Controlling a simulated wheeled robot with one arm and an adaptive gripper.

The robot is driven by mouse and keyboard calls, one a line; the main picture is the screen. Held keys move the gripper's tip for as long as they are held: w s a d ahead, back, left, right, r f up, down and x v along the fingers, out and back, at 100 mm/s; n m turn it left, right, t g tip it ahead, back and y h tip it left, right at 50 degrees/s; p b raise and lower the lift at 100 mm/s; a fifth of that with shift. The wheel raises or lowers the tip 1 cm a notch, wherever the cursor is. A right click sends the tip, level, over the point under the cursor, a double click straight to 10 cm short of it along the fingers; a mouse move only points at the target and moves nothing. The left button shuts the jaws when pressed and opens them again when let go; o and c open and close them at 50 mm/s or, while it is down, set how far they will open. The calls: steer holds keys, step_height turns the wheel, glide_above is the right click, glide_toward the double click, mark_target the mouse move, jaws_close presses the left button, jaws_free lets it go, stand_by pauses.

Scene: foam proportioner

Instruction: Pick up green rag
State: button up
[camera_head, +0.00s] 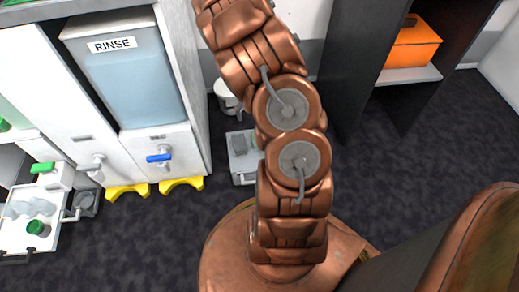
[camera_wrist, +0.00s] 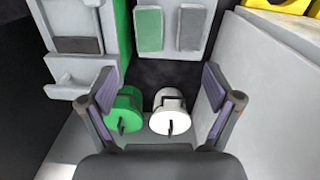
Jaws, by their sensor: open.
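In the wrist view a flat, dull green rectangle (camera_wrist: 149,30), which looks like the green rag, lies against a light grey surface at the top centre. A similar grey rectangle (camera_wrist: 190,28) is just right of it. My gripper (camera_wrist: 158,78) is open and empty, its two fingers spread wide. The green rectangle appears beyond the gap between the fingertips, apart from them. I cannot make out the rag in the head view, where my arm covers the centre and my gripper is out of sight.
A green bucket (camera_wrist: 124,112) and a white bucket (camera_wrist: 169,113) stand between and beyond my fingers. A grey wall flanks the right finger. In the head view, a rinse tank (camera_head: 125,75) stands at left and an orange box (camera_head: 411,48) sits on a right shelf. Dark floor is open at right.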

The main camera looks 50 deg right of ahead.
steer(key=d+f+b, duration=0.1)
steer(key=f, duration=0.2)
steer(key=d+f+b, duration=0.1)
steer(key=f, duration=0.3)
steer(key=d+f+b, duration=0.1)
steer(key=f, duration=0.2)
steer(key=shift+d+f, duration=0.1)
steer(key=shift+f, duration=0.2)
steer(key=shift+f+b, duration=2.25)
steer(key=shift+f, duration=1.75)
steer(key=c, duration=1.3)
steer(key=shift+o, duration=0.2)
steer(key=shift+r, duration=0.15)
